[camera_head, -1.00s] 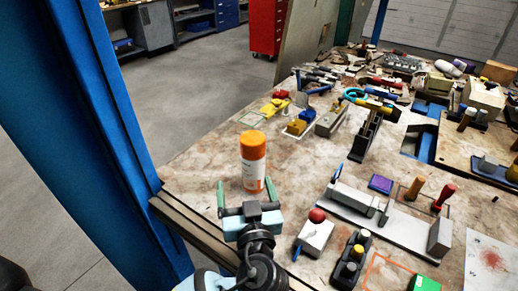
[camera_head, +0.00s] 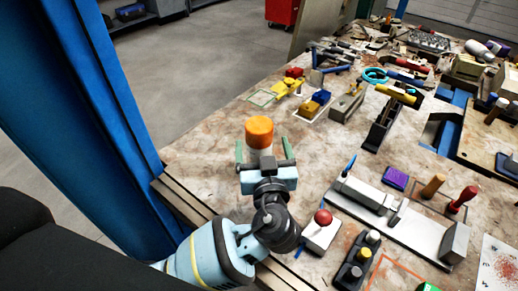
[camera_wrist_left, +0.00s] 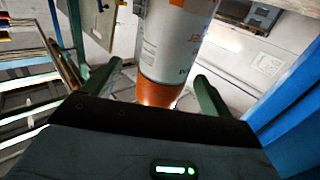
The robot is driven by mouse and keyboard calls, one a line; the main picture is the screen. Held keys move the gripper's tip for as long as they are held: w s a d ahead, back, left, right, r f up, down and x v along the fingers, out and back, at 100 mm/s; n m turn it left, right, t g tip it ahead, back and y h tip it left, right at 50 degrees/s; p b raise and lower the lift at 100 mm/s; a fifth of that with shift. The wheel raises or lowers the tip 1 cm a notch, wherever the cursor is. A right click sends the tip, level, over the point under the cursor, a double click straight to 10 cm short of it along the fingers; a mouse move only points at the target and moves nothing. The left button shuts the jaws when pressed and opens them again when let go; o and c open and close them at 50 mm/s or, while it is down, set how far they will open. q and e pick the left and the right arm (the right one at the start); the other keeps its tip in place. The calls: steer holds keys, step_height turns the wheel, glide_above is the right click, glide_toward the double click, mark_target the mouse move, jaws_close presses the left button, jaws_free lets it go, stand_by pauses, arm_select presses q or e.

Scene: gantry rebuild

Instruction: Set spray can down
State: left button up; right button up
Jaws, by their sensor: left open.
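The spray can (camera_head: 260,131) stands upright near the left edge of the table (camera_head: 205,160), its orange cap on top. My left gripper (camera_head: 261,152) is open, with its green fingers on either side of the can. The gripper body hides the can's lower part in the head view. In the left wrist view, the can's grey body (camera_wrist_left: 172,45) and orange band sit between the spread fingers, with a gap visible on each side. My right gripper is not in view.
A fixture with a red ball (camera_head: 323,217) and a grey clamp rail (camera_head: 400,215) lie to the right. Yellow and blue parts (camera_head: 314,103) are behind the can. A blue post (camera_head: 95,90) rises at left. Bare table surrounds the can.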

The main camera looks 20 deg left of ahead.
arm_select(q)
steer(key=shift+w+a+r, duration=0.25)
steer(key=shift+w+a, duration=0.05)
steer(key=p+x, duration=0.1)
steer(key=x, duration=0.2)
steer(key=shift+w+a, duration=0.2)
steer(key=shift+w+a+f, duration=0.1)
steer(key=shift+w+a, duration=0.1)
steer(key=shift+w, duration=0.15)
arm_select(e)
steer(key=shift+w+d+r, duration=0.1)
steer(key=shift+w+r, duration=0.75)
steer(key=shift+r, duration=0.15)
arm_select(q)
steer(key=shift+c, duration=0.9)
steer(key=c, duration=1.2)
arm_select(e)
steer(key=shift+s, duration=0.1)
